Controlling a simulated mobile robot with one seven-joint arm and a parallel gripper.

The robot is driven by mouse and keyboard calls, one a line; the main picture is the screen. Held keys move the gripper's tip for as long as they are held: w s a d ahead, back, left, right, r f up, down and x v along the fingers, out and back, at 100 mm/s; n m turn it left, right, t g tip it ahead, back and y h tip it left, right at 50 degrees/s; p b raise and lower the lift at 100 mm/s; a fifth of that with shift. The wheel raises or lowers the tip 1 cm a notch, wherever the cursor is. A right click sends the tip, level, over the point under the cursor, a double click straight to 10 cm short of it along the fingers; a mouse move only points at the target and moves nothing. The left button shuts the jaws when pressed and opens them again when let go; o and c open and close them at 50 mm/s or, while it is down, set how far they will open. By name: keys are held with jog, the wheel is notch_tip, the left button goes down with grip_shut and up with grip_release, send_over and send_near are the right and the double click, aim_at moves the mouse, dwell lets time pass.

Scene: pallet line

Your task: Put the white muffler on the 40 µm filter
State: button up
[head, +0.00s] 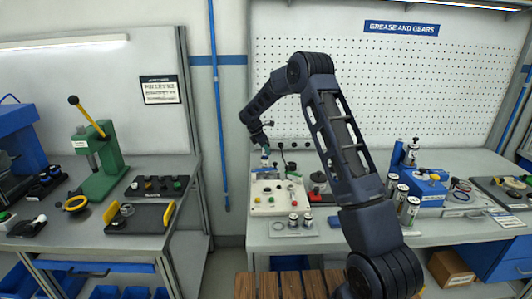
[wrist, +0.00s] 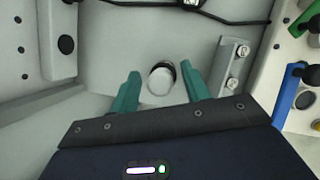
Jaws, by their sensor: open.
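My gripper (wrist: 160,92) is open, with its two teal fingers apart. A white round-topped cylinder with a black collar (wrist: 161,80) shows between the fingertips, with a gap on each side; it may be the white muffler, but I cannot tell for sure. In the head view my gripper (head: 265,151) is at the back left of the right bench, above the beige panel. Larger white canisters (head: 402,193) stand right of my arm. Their labels are too small to read, so I cannot tell the 40 µm filter.
The beige control panel (head: 272,206) with knobs is close under my gripper. A metal bracket with bolts (wrist: 234,65) is right of the fingers, and a black cable (wrist: 190,10) runs behind. A blue box (head: 425,180) stands right of my arm. The left bench carries a green press (head: 103,165).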

jog(key=v, duration=1)
jog(key=s+d+r+m+y, duration=0.1)
jog(key=s+d+r+m, duration=0.4)
jog(key=s+d+r, duration=0.5)
jog(key=s+d+r+m+y, duration=0.1)
jog(key=s+d+r+m, duration=0.4)
jog(key=s+d+r, duration=0.6)
jog(key=s+d+f+m+t, duration=0.1)
jog(key=s+m, duration=0.3)
jog(key=s, duration=0.6)
jog(key=s+d+f+m+t+y, duration=0.1)
jog(key=s+d+m, duration=0.3)
jog(key=s, duration=0.7)
jog(key=s+d+f+m+t+y, duration=0.1)
jog(key=s+d+f+m, duration=0.1)
jog(key=s, duration=0.9)
jog(key=shift+s+d+f+m, duration=0.2)
jog(key=shift+f+m, duration=0.5)
jog(key=shift+m, duration=0.5)
